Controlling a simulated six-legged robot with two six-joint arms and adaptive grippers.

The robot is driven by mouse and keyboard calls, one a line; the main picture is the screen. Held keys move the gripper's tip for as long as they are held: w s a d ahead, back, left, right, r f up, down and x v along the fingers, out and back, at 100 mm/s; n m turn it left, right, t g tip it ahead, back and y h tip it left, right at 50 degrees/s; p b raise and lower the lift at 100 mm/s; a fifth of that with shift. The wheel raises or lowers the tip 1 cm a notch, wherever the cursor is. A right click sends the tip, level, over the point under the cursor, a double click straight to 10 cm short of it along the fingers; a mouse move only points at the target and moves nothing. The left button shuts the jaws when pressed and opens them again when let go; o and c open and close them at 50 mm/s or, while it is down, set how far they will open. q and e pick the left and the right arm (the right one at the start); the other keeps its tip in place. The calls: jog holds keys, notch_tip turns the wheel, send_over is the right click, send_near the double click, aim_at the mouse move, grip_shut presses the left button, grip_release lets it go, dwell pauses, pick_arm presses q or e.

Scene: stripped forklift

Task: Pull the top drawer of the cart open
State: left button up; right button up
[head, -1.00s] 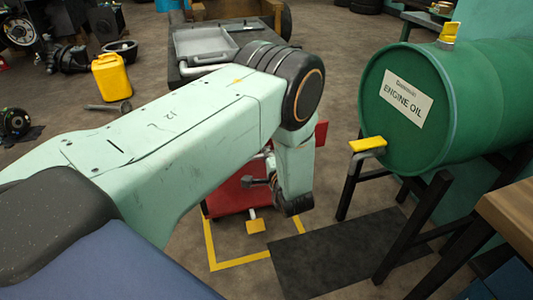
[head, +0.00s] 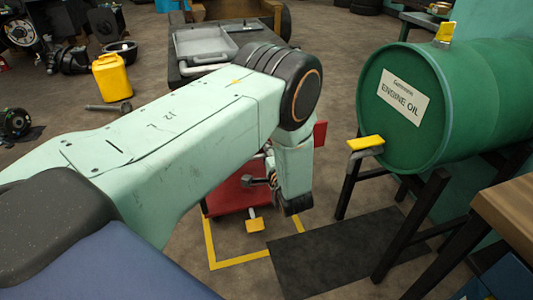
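The cart shows a dark top (head: 184,76) with a grey tray (head: 206,44) on it. A grey bar handle sticks out at its near edge. Lower down, the red cart body (head: 236,190) is mostly hidden behind my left arm. The top drawer cannot be made out behind the arm. My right gripper is out of view.
A green engine oil drum (head: 460,100) lies on a dark stand (head: 400,230) at the right. A wooden-topped bench (head: 510,215) is at the lower right. A yellow can (head: 112,78) stands at the left. A dark mat (head: 340,250) lies on the floor beside yellow floor lines (head: 240,262).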

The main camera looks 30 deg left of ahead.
pick_arm(q)
jog(key=v, duration=0.7)
jog(key=shift+s+d, duration=0.15)
jog(key=shift+s, duration=0.05)
dwell(0.5)
